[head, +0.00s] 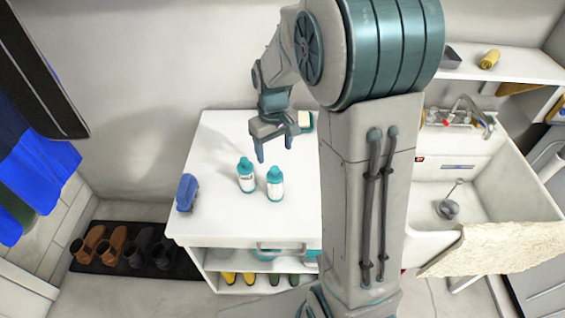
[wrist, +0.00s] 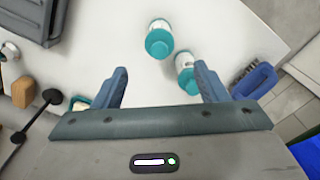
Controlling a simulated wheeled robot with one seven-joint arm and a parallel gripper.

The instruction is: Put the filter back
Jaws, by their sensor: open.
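My gripper (head: 275,146) is open and empty above the back part of the white cabinet top (head: 215,150). In the wrist view its two blue-grey fingers (wrist: 161,72) stand wide apart with nothing between the tips. A grey round piece with a thin upright stem (head: 448,208) sits in the white sink basin (head: 425,193) at the right, far from my gripper. It may be the filter, but it is too small to be sure. No other thing in view is clearly a filter.
Two teal-capped bottles (head: 246,177) (head: 275,183) stand in front of my gripper. A blue brush (head: 187,192) lies at the cabinet's left edge, and a sponge (head: 306,121) behind. A rough pale slab (head: 495,248) crosses the sink front. Boots (head: 118,244) stand on a floor mat.

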